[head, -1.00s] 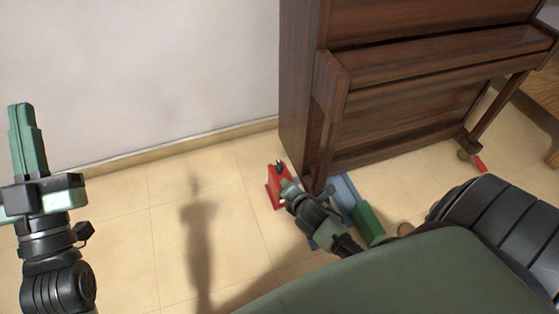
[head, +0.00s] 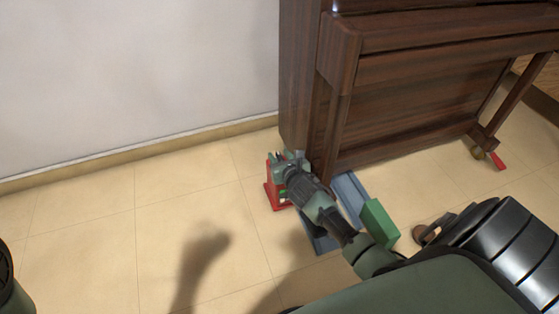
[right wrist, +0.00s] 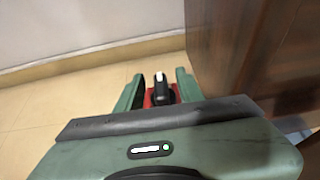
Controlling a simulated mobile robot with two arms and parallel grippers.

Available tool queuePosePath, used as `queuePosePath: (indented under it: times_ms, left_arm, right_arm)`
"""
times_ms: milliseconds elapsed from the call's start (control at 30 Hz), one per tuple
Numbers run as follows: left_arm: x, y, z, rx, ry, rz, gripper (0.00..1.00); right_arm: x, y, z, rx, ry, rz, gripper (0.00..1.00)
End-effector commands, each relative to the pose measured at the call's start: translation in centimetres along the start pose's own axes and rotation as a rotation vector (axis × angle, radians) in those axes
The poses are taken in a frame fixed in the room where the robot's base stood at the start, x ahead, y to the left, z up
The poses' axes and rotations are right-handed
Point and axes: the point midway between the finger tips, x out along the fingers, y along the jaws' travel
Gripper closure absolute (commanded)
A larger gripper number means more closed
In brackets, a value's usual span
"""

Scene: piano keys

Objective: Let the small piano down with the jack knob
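The small brown upright piano (head: 430,70) stands at the right against the wall, and its side shows at the right of the right wrist view (right wrist: 245,50). The red jack (head: 270,195) is on the floor by the piano's near left corner. My right gripper (head: 282,158) is over the jack and hides much of it. In the right wrist view the gripper (right wrist: 157,88) is open, one finger on each side of the black jack knob (right wrist: 160,92), which has a white mark. Gaps show between knob and fingers. My left gripper is out of view.
A blue-grey channel-shaped piece (head: 350,195) lies under the piano's corner, with a green block (head: 379,222) at its end. A small red piece (head: 497,160) is by the piano's far right foot. The tiled floor at left (head: 100,230) is clear.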

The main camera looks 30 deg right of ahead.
Motion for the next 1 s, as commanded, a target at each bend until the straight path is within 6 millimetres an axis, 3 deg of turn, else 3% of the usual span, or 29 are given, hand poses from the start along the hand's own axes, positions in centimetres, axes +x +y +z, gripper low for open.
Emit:
queuePosePath:
  times_ms: [300,433,467,1000]
  left_arm:
    - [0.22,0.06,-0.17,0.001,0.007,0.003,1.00]
    - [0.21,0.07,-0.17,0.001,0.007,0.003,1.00]
    - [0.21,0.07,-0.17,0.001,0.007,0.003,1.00]
    - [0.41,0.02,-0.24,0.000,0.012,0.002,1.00]
  right_arm:
    - [0.41,-0.03,0.07,0.000,0.000,-0.001,0.63]
    - [0.41,-0.02,0.06,0.000,0.000,0.000,0.96]
    - [0.40,-0.02,0.05,0.000,0.000,0.000,1.00]
    - [0.38,0.14,0.08,0.047,0.002,-0.104,1.00]
